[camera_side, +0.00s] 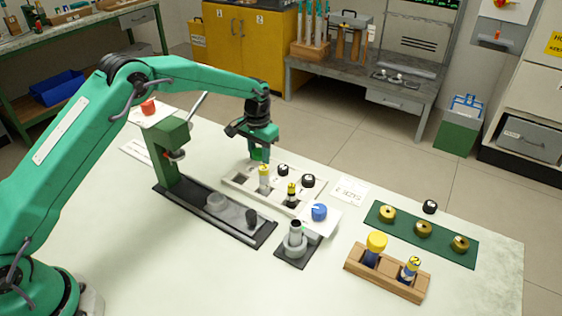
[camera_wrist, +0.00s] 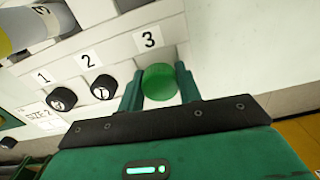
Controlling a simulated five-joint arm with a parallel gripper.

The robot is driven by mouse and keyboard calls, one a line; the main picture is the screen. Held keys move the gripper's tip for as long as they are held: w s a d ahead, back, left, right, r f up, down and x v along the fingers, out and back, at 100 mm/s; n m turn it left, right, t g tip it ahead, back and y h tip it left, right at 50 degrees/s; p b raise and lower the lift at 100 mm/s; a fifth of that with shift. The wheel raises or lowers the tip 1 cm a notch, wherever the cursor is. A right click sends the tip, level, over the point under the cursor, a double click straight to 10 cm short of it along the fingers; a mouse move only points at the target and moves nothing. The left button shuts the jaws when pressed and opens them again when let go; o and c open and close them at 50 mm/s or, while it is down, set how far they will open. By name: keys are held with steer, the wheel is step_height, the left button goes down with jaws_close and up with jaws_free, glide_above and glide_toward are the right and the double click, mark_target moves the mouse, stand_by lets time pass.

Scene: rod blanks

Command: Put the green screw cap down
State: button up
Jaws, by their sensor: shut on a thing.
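My gripper (camera_side: 261,150) is over the far left end of the white tray (camera_side: 236,181) in the side view. It is shut on the green screw cap (camera_side: 257,155), which shows low between the fingers. In the wrist view my gripper (camera_wrist: 159,84) has a green finger on each side of the green cap (camera_wrist: 160,83). The cap is beside the label 3 (camera_wrist: 149,40) on the white tray. I cannot tell whether its underside touches the tray.
Black caps (camera_wrist: 103,87) sit by labels 1 and 2. Yellow-banded rods (camera_side: 264,178) stand upright in the tray, close to my gripper. A blue cap (camera_side: 319,211) lies on a white pad to the right. A green press (camera_side: 175,152) stands left; a wooden rack (camera_side: 385,280) is nearer the front.

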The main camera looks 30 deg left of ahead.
mark_target(259, 151)
steer(key=shift+f, duration=0.45)
steer(key=o, duration=0.9)
steer(key=shift+o, duration=0.5)
steer(key=shift+r, duration=0.15)
step_height(259, 151, up, 13)
steer(key=shift+r, duration=0.15)
